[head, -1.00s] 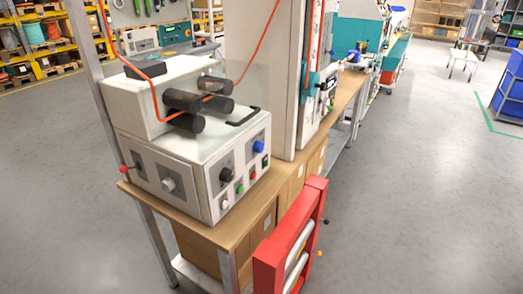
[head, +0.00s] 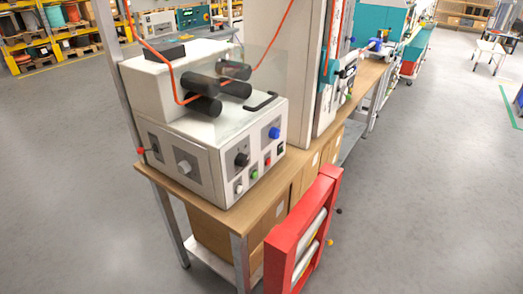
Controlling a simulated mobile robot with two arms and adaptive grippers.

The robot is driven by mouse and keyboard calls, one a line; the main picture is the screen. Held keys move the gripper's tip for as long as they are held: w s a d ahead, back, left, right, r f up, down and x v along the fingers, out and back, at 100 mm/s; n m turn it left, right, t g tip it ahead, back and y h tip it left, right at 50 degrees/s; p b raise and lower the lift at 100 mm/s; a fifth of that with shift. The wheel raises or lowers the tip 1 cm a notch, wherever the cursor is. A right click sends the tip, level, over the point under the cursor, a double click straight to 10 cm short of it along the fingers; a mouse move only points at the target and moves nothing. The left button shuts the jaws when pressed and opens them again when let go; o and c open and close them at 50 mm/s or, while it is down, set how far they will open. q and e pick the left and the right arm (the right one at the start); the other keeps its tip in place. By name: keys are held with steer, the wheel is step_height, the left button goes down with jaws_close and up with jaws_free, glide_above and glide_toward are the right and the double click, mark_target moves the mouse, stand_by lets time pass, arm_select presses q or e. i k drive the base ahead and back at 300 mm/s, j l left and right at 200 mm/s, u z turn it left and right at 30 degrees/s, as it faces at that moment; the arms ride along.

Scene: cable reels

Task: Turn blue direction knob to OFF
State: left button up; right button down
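The blue direction knob (head: 274,132) sits at the upper right of the control panel on a white cable machine (head: 177,139). Its exact pointer setting is too small to read. A black knob (head: 241,159) is to its left on the same panel. Below them are a white knob (head: 238,188), a green button (head: 254,174), a red button (head: 267,161) and a small black switch (head: 280,149). Neither of my grippers shows in the head view.
The machine stands on a wooden-topped bench (head: 262,197). A red frame with rollers (head: 301,237) stands in front of the bench at the right. A tall cabinet (head: 283,60) is behind the machine. Grey floor is open at left and right.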

mark_target(273, 133)
steer(key=i+l, duration=0.15)
steer(key=l, duration=0.15)
steer(key=i+l+u, duration=0.15)
steer(key=l, duration=0.15)
steer(key=i+l, duration=0.1)
steer(key=l, duration=0.25)
steer(key=i+l+u, duration=0.1)
steer(key=l, duration=0.2)
